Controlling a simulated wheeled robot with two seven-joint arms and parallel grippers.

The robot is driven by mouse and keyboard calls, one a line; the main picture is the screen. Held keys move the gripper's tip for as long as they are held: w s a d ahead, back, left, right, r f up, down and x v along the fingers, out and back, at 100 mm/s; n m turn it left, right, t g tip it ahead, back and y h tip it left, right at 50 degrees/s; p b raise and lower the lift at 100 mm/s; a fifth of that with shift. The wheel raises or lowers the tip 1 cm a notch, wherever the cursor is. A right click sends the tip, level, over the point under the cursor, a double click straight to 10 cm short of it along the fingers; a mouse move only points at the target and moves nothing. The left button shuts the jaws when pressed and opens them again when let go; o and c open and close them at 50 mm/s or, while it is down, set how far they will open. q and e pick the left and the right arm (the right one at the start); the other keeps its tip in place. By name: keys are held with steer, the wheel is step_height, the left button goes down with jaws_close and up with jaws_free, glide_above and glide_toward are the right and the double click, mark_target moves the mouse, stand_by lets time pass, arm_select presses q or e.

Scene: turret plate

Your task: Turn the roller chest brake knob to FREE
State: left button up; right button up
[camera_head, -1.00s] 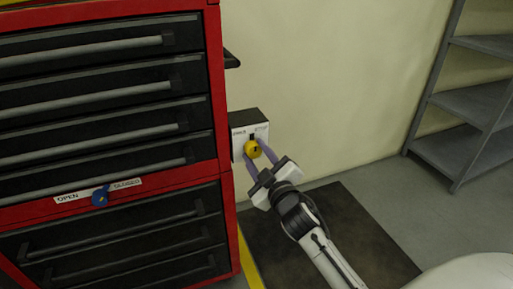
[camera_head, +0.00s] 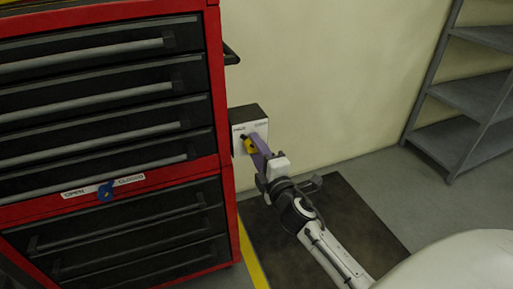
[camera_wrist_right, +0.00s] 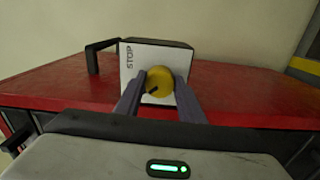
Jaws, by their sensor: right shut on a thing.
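The yellow brake knob (camera_head: 250,146) sits on the white face of a black box (camera_head: 247,114) at the right side of the red roller chest (camera_head: 228,190). Its dark pointer aims up and left in the head view. My right gripper (camera_head: 262,150) is shut on this knob from the front. In the right wrist view, the two fingers (camera_wrist_right: 158,95) flank the knob (camera_wrist_right: 159,79), and the panel (camera_wrist_right: 140,56) shows the word STOP, turned sideways. The panel's other label is too small to read in the head view. My left gripper is not in view.
A blue knob (camera_head: 106,191) with an OPEN and CLOSED label (camera_head: 80,190) is on the chest front. A black side handle (camera_head: 231,55) juts out above the box. Grey shelves (camera_head: 480,95) stand at the right; a dark mat (camera_head: 345,215) lies on the floor.

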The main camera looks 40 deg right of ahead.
steer(key=shift+n, duration=0.4)
steer(key=o, duration=1)
steer(key=shift+o, duration=0.2)
steer(key=v, duration=1)
steer(key=shift+s, duration=0.15)
steer(key=shift+a, duration=0.15)
